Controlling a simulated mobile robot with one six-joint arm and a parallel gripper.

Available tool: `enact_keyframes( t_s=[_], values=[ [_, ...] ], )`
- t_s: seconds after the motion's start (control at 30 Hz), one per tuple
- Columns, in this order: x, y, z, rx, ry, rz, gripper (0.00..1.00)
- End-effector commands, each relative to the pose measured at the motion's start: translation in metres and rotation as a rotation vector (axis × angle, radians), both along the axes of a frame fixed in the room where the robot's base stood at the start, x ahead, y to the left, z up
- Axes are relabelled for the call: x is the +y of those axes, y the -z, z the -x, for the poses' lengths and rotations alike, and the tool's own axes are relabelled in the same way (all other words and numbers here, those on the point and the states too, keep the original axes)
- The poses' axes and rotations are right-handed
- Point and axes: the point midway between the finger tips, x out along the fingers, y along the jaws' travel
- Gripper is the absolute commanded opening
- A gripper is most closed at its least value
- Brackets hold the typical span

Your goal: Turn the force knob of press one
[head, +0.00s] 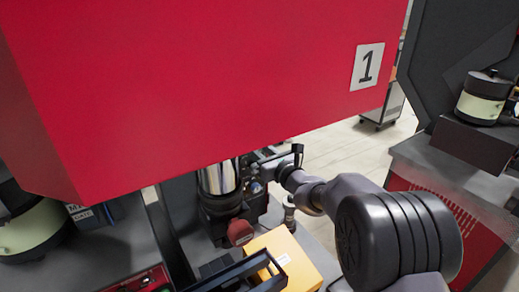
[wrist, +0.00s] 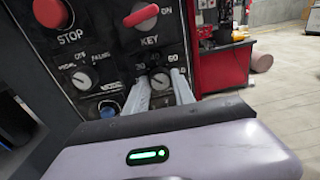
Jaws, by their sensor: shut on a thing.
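Press one is the large red machine (head: 200,80) with a "1" plate (head: 367,66) in the head view. In the wrist view its black control panel (wrist: 95,52) fills the upper left. A small round force knob (wrist: 160,82) with a dial scale around it sits at the panel's lower right, between my fingers. My gripper (wrist: 160,86) has one pale finger on each side of this knob and is shut on it. In the head view my arm reaches in from the lower right to beneath the red housing, and the knob cannot be made out there.
The panel also has a red STOP button (wrist: 50,12), a red KEY switch (wrist: 141,14) and a selector knob (wrist: 81,80), close to my fingers. A yellow box (head: 285,262) stands below the press. Another machine (head: 465,175) stands at the right, with open floor between.

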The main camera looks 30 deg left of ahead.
Motion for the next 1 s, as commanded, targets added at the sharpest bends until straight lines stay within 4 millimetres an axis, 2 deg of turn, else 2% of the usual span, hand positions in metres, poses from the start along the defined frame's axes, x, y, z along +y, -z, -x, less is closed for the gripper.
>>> enact_keyframes(
  t_s=[0.1,0.13,0.23,0.53,0.67,0.77,1.0],
  values=[
    [0.000,0.001,0.000,0.000,0.000,0.001,0.00],
    [0.000,0.001,0.000,0.000,0.000,0.001,0.32],
    [0.000,0.001,0.000,0.000,0.000,0.001,0.52],
    [-0.001,0.000,0.000,0.000,0.000,0.001,0.52],
    [-0.012,-0.001,0.006,0.001,0.001,0.000,0.52],
    [-0.035,-0.002,0.018,0.002,0.002,0.001,0.52],
    [-0.105,-0.005,0.058,0.002,0.003,0.001,0.52]
  ],
)
